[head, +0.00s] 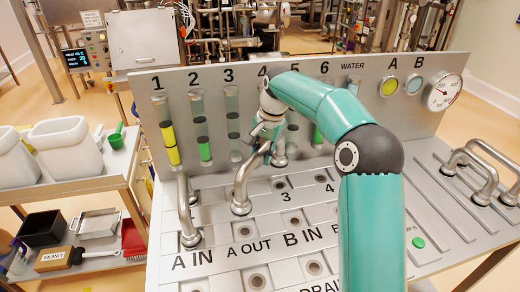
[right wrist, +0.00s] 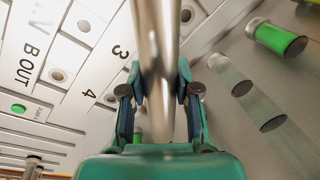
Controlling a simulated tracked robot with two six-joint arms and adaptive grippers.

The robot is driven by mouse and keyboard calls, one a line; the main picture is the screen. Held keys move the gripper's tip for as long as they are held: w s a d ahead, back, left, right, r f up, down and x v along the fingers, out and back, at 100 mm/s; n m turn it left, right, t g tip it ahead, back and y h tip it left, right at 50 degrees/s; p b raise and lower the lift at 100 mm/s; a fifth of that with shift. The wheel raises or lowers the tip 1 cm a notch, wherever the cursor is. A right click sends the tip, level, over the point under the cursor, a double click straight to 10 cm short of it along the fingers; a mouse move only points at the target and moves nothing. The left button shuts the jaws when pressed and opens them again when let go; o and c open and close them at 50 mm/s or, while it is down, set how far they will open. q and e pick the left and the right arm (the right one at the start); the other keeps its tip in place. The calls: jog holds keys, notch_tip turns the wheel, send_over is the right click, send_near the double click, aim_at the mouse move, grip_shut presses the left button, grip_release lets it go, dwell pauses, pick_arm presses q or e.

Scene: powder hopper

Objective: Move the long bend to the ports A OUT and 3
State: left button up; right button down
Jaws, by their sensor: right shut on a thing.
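My right gripper (head: 268,122) is shut on a steel bend (head: 245,178), the long-legged pipe over the middle left of the port board (head: 215,213). One collared foot points down left of label 3; the other is near the back panel. I cannot tell whether the feet touch the board. In the right wrist view the bend's tube (right wrist: 157,60) runs between the fingers (right wrist: 157,98). The A OUT port (head: 247,228) and port 3 (head: 280,184) look empty. My left gripper is not in view.
Another bend (head: 184,205) stands at A IN. Further bends (head: 485,165) sit on the slotted rack at right. The upright panel (head: 290,95) with sight tubes and a gauge (head: 442,92) rises behind. A cart with white bins (head: 65,148) stands left.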

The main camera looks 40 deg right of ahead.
jog(key=shift+f, duration=0.15)
jog(key=shift+s+d+f+b, duration=0.2)
jog(key=shift+s+f+b, duration=0.1)
jog(key=shift+f+b, duration=0.55)
notch_tip(320, 180, down, 7)
jog(key=b, duration=0.6)
jog(key=shift+f, duration=0.15)
jog(key=c, duration=0.8)
grip_release()
jog(key=shift+o, duration=0.2)
jog(key=shift+f, duration=0.15)
